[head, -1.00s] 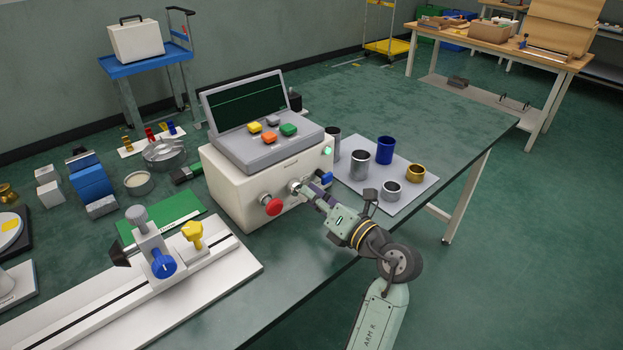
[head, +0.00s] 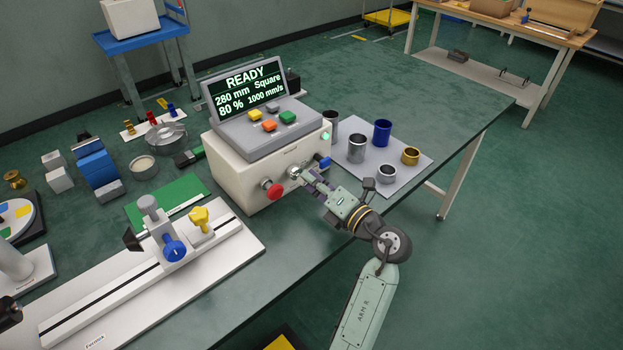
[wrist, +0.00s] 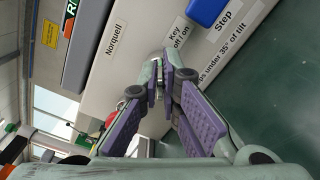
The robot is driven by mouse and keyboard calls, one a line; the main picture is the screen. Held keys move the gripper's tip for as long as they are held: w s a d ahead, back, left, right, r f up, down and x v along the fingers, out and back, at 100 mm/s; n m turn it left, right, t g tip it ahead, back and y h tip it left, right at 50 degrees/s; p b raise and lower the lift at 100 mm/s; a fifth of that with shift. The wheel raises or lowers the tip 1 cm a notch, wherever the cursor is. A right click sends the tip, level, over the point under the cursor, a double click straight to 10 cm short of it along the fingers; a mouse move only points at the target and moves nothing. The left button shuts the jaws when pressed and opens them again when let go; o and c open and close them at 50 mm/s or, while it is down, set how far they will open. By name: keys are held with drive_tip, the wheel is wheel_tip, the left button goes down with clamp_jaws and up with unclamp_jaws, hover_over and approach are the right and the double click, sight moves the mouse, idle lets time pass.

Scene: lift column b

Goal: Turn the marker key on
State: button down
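The marker controller (head: 240,181) is a cream box with a sloped grey top, standing on the green bench. Its screen (head: 245,93) is lit and reads READY, 280 mm, Square, 80 %, 1000 mm/s. The marker key (head: 294,172) sits in a round metal switch on the front face, right of a red knob. My gripper (head: 307,177) is at the key. In the wrist view my gripper (wrist: 163,76) has its purple-padded fingers close together around the key, beside the label "Key off / on". The fingertips hide most of the key, so its angle is unclear.
A red round button (head: 274,191) is left of the key and a blue knob (head: 323,162) is right of it. Cups stand on a grey mat (head: 405,176) to the right. A clamp fixture on a white base (head: 226,252) lies at the front left.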

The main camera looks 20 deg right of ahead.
drive_tip(key=c, duration=1.8)
unclamp_jaws()
drive_tip(key=v, duration=1.2)
